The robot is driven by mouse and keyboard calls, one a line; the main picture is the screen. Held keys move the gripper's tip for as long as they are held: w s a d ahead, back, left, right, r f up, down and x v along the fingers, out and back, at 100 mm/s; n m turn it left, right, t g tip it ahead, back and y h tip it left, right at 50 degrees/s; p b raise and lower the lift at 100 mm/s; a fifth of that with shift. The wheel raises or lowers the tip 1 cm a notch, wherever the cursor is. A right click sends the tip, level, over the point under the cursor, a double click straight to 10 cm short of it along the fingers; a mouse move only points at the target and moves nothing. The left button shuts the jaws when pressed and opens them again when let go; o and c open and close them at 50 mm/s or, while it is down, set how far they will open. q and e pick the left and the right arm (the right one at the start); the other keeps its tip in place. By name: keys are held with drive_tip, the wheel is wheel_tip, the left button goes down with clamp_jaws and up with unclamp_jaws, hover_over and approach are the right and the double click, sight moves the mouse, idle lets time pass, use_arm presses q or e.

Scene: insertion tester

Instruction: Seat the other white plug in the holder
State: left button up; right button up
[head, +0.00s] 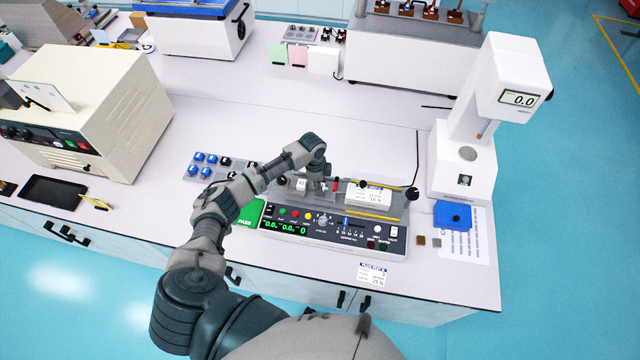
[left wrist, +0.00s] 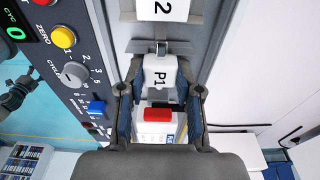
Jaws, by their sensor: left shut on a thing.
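My left gripper (head: 326,188) is over the tester, and in the left wrist view its two fingers (left wrist: 160,98) are shut on the sides of a white plug marked P1 (left wrist: 160,75). A white block marked 2 (left wrist: 160,10) is at the top of that view, in line with the plug. A grey bracket (left wrist: 160,47) lies between them; I cannot tell whether the plug touches it. A red block (left wrist: 157,115) shows below the plug, between the fingers. A dark jointed part of mine at the left edge of the wrist view may be my right gripper; its fingers are unclear.
The tester's front panel (head: 335,232) has knobs, lit buttons and switches. A white block with a label (head: 368,196) sits on its right half. A tray of blue parts (head: 205,160) stands left, and a white force gauge stand (head: 465,165) right.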

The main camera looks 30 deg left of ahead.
use_arm(q)
drive_tip(key=o, duration=1.1)
drive_tip(key=shift+o, duration=1.1)
use_arm(e)
drive_tip(key=shift+d, duration=0.35)
use_arm(q)
wheel_tip(320, 180, up, 3)
drive_tip(key=shift+f+p, duration=0.1)
drive_tip(key=shift+p, duration=0.95)
drive_tip(key=shift+r, duration=2.35)
use_arm(e)
drive_tip(key=shift+a+r, duration=0.2)
drive_tip(key=shift+r, duration=0.75)
drive_tip(key=shift+d, duration=0.15)
